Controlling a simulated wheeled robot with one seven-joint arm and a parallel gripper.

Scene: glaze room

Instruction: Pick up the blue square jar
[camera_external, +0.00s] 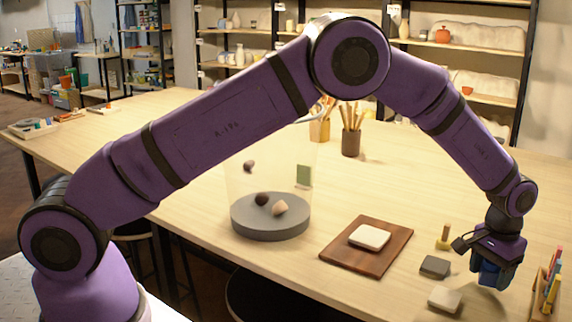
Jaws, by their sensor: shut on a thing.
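The blue square jar (490,275) is at the right side of the wooden table, partly hidden by my gripper. My gripper (493,262) points down from the end of the purple arm and is shut on the blue jar. Its fingers are dark and hard to tell apart from the jar. I cannot tell whether the jar touches the tabletop or is lifted.
A dark grey block (435,267) and a pale block (445,299) lie left of the jar. A small yellowish stand (444,238) is behind them. A wooden rack (541,294) with coloured sticks is close on the right. A brown board (340,252) holds a white tile (370,237).

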